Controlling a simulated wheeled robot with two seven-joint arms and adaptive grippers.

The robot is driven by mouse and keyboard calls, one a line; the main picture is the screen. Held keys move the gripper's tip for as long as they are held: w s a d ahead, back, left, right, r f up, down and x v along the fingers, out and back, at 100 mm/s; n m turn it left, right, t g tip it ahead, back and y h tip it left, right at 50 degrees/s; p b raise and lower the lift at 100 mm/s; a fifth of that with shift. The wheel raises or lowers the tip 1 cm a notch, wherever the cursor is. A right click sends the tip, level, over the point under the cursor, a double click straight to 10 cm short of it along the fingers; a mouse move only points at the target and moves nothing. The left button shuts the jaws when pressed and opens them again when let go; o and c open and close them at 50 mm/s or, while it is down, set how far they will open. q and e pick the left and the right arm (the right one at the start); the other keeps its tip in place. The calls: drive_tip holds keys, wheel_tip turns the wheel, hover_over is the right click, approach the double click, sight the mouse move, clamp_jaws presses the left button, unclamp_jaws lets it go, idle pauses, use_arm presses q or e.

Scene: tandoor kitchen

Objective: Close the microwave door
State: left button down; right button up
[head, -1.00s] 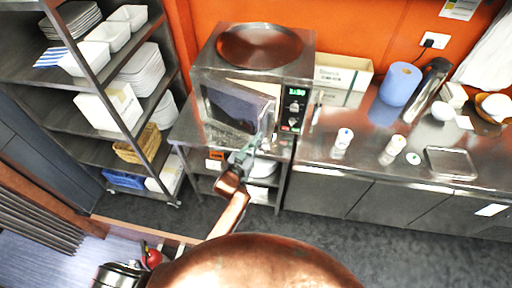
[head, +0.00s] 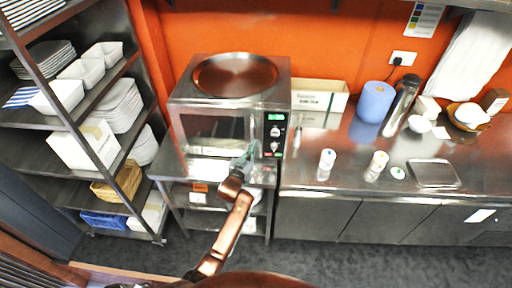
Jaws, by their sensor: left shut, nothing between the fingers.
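The steel microwave (head: 183,97) stands on a metal table, with its control panel (head: 275,130) and lit green display on the right of its front. Its door (head: 212,127) lies across the front and looks flush or nearly flush; I cannot tell whether it is fully shut. My left gripper (head: 247,156) is shut and empty, at the lower right part of the door beside the control panel. It appears to be at or very close to the door; contact is unclear. My right gripper is not in view.
A round metal tray (head: 235,74) lies on top of the microwave. A shelf rack (head: 83,112) with white dishes stands at the left. Floor in front is clear.

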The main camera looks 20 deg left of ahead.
use_arm(q)
drive_tip(key=s+a, duration=0.1)
drive_tip(key=s, duration=1.1)
drive_tip(key=s+a+f+g+b, duration=0.1)
drive_tip(key=s+f+g, duration=0.3)
drive_tip(key=f, duration=1.1)
drive_tip(key=s+a+f+g+y+b, duration=0.1)
drive_tip(key=s+f, duration=0.6)
drive_tip(key=f, duration=0.7)
drive_tip(key=s+a+f+g+b, duration=0.1)
drive_tip(key=s+f+g, duration=0.3)
drive_tip(key=f, duration=1.1)
drive_tip(key=s+a+f+g+b, duration=0.2)
drive_tip(key=s+a+f+g, duration=0.1)
drive_tip(key=s+f, duration=1.45)
drive_tip(key=s+a+f+g, duration=0.1)
drive_tip(key=s+f, duration=0.2)
drive_tip(key=s, duration=0.6)
drive_tip(key=s+f+g+b, duration=0.1)
drive_tip(key=s+f+g, duration=0.1)
drive_tip(key=s, duration=0.7)
drive_tip(key=s+a+f+g, duration=0.1)
drive_tip(key=s+f, duration=0.3)
drive_tip(key=s, duration=0.6)
drive_tip(key=shift+a+g+y, duration=0.35)
drive_tip(key=shift+g+y, duration=0.05)
drive_tip(key=shift+g, duration=0.1)
